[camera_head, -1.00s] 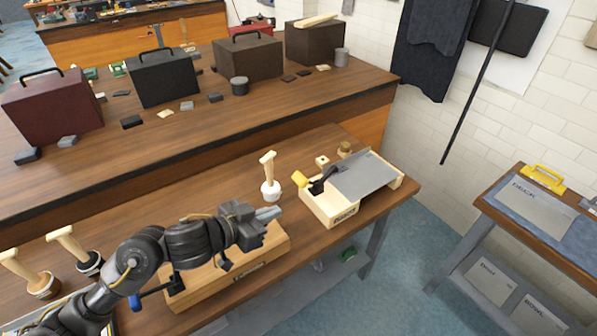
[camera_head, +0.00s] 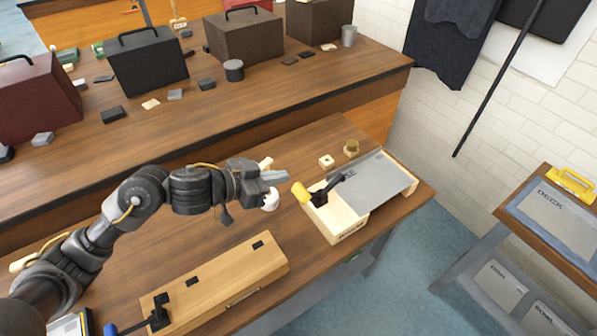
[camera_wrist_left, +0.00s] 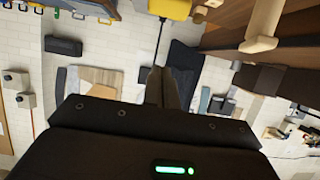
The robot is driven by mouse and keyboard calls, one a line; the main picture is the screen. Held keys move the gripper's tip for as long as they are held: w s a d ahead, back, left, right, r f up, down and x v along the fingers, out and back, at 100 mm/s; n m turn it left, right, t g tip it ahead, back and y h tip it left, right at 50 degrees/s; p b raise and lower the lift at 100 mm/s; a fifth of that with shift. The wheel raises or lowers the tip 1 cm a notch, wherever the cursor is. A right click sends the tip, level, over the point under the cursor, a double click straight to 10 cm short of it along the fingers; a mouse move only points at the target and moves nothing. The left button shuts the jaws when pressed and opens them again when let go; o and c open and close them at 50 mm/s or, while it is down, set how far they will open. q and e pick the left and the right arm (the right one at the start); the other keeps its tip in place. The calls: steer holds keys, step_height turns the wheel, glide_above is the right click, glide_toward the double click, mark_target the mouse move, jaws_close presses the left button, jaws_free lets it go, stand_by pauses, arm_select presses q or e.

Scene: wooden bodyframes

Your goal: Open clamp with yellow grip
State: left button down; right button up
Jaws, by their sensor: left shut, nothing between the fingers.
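The clamp with the yellow grip (camera_head: 302,193) is mounted on a light wooden box with a grey metal plate (camera_head: 368,184), on the right part of the workbench. Its black lever (camera_head: 327,188) leans up to the right of the grip. The yellow grip also shows at the top of the left wrist view (camera_wrist_left: 169,8). My left gripper (camera_head: 275,176) is shut and empty, just left of the yellow grip and apart from it. It also shows in the left wrist view (camera_wrist_left: 163,88). My right gripper is not in view.
A wooden-handled tool with a white base (camera_head: 271,201) stands behind my left gripper, partly hidden. A long wooden box (camera_head: 215,283) with a blue-grip clamp lies at the front. Small wooden pieces (camera_head: 327,161) sit behind the metal plate.

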arm_select(q)
glide_above(299, 191)
steer(key=w+d, duration=0.1)
steer(key=d, duration=0.1)
steer(key=f, duration=0.3)
steer(key=shift+w+f+p, duration=0.2)
steer(key=shift+p, duration=0.2)
steer(key=shift+s+a+f+p, duration=0.2)
steer(key=shift+s+a+f, duration=0.15)
steer(key=shift+f, duration=0.25)
steer(key=shift+s+a+f+p, duration=0.15)
steer(key=shift+s+a+f, duration=0.15)
steer(key=shift+f, duration=0.25)
steer(key=shift+s+a+f, duration=0.1)
steer(key=shift+a+f, duration=0.25)
steer(key=shift+a, duration=0.05)
steer(key=shift+d, duration=0.1)
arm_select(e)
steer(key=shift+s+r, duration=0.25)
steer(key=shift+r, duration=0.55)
